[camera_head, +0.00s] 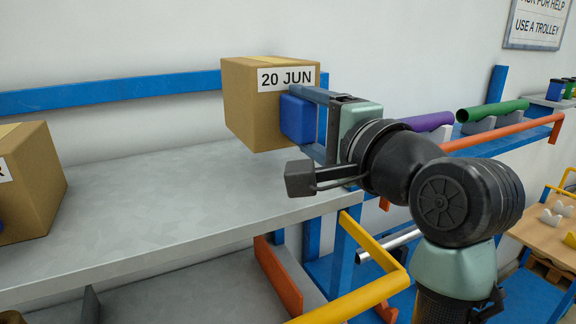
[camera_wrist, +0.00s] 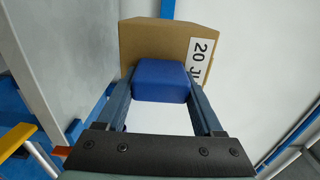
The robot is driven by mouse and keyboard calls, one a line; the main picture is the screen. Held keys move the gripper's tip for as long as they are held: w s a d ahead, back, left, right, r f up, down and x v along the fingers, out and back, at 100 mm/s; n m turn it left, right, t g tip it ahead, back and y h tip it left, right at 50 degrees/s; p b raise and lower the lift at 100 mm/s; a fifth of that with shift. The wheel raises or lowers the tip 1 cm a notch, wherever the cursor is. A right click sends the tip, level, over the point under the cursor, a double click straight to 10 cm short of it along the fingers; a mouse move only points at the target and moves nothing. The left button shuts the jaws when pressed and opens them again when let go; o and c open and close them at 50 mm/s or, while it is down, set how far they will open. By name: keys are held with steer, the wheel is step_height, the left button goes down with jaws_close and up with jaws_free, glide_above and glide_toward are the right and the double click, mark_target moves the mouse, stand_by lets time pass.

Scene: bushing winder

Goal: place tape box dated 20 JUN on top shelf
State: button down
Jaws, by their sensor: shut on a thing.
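The cardboard tape box (camera_head: 245,108) has a white label reading 20 JUN and a blue block on its near side. My gripper (camera_head: 308,118) is shut on this blue block (camera_head: 297,119), with one finger on each side of it. The box is over the back right part of the grey top shelf (camera_head: 140,205). It seems to hang above the surface, but I cannot tell the exact gap.
Another cardboard box (camera_head: 38,185) sits at the left of the shelf, its label mostly out of view. The shelf between the boxes is clear. A blue rail (camera_head: 110,92) runs behind. A yellow bar (camera_head: 350,300) and purple and green rolls (camera_head: 495,110) are at the right.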

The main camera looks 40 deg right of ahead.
mark_target(297, 141)
steer(key=f, duration=0.1)
steer(key=f+b, duration=0.2)
steer(key=shift+w+a+f, duration=0.1)
steer(key=shift+w+a, duration=0.15)
steer(key=shift+w, duration=0.05)
steer(key=f+b, duration=0.3)
steer(key=shift+s, duration=0.2)
steer(key=shift+f+b, duration=0.25)
steer(key=shift+b, duration=0.15)
steer(key=shift+w, duration=0.2)
steer(key=shift+s, duration=0.1)
steer(key=shift+f, duration=0.1)
steer(key=shift+c, duration=0.2)
jaws_free()
steer(key=shift+f, duration=0.15)
